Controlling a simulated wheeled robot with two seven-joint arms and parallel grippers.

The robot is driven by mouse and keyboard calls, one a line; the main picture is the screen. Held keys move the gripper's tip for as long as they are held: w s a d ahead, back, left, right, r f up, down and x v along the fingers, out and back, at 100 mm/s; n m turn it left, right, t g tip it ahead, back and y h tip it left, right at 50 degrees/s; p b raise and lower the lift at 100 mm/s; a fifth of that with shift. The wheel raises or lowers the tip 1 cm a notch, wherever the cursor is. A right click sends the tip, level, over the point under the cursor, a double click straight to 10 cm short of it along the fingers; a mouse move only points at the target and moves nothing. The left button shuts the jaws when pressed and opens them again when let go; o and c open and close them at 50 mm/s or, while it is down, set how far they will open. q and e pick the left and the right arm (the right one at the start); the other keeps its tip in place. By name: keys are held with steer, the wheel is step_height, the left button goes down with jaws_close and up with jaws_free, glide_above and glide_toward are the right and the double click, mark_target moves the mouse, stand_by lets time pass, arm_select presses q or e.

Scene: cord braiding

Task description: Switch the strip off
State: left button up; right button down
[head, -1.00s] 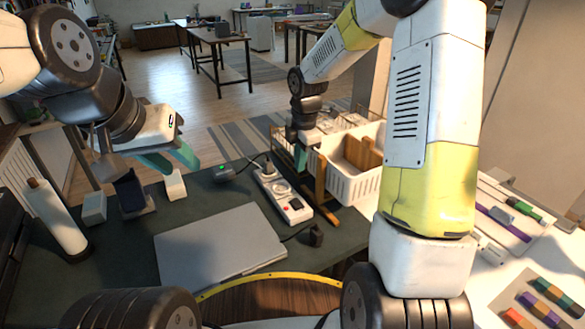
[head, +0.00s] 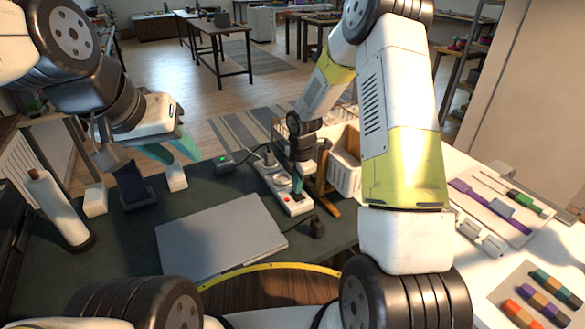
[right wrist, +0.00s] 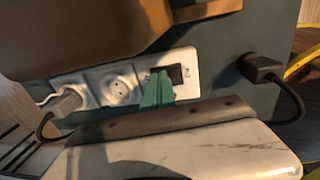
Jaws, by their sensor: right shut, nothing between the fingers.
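The white power strip (head: 268,178) lies on the dark mat; a small red spot shows near its front end. It also shows in the right wrist view (right wrist: 196,62), with a plug (right wrist: 66,103) in one socket, an empty socket (right wrist: 118,85) and a dark rocker switch (right wrist: 175,74). My right gripper (head: 299,186) is over the strip. In the right wrist view its green fingers (right wrist: 157,88) are shut and empty, tips at the switch's left side; I cannot tell whether they touch it. My left gripper (head: 172,148) is open and empty, above a small white block (head: 176,177).
A closed grey laptop (head: 220,238) lies in front of the strip. A black plug (head: 317,228) lies right of it. A black box with a green light (head: 224,163) sits to the left.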

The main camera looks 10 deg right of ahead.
steer(key=shift+f, duration=0.25)
steer(key=shift+s+f, duration=0.1)
